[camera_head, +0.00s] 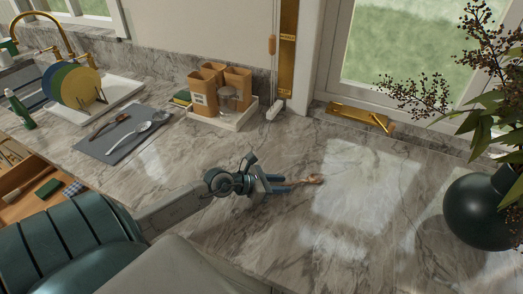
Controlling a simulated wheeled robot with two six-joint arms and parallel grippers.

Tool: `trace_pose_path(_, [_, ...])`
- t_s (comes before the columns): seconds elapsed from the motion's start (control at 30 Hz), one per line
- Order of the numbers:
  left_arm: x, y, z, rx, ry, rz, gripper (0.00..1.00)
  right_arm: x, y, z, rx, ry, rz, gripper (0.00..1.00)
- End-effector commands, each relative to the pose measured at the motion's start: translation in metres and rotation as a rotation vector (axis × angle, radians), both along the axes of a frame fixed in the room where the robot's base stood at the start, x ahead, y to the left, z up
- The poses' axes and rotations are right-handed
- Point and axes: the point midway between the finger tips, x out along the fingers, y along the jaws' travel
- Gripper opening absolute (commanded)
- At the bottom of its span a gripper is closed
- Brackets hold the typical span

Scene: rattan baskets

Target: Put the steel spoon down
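My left gripper (281,184) is over the bare marble counter near the middle of the view. Its blue fingers point right and look closed on a small tan-brown utensil (315,179), whose rounded end sticks out past the fingertips. Its material is hard to tell, and so is whether it touches the counter. Steel spoons (142,128) lie on a grey mat (122,136) at the left, well away from this gripper. A utensil with a brown handle (110,123) lies beside them on the mat. My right gripper is not in view.
A white tray (228,119) with tan canisters (202,93) stands at the back. A dish rack with plates (75,85) is at the far left. A dark round vase (477,213) with branches stands at the right. An open drawer (32,185) is at the left front. The counter between is clear.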

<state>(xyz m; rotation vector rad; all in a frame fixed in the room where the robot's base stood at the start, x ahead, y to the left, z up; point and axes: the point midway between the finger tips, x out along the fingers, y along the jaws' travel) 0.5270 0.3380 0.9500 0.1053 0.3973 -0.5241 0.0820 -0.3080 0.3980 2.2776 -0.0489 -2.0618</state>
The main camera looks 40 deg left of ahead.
Motion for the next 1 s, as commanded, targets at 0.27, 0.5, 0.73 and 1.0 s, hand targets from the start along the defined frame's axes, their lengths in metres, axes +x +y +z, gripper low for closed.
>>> trace_pose_path(0.27, [-0.026, 0.015, 0.01, 0.006, 0.002, -0.003, 0.31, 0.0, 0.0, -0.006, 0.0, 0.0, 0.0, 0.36])
trace_pose_path(0.5, [-0.046, 0.027, 0.022, 0.005, 0.004, -0.003, 0.31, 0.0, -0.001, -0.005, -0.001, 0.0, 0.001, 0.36])
trace_pose_path(0.73, [-0.065, 0.037, 0.032, 0.006, 0.005, -0.004, 0.31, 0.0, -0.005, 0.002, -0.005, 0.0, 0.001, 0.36])
trace_pose_path(1.0, [-0.082, 0.048, 0.04, 0.004, 0.004, -0.004, 0.31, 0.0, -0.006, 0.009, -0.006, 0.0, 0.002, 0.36])
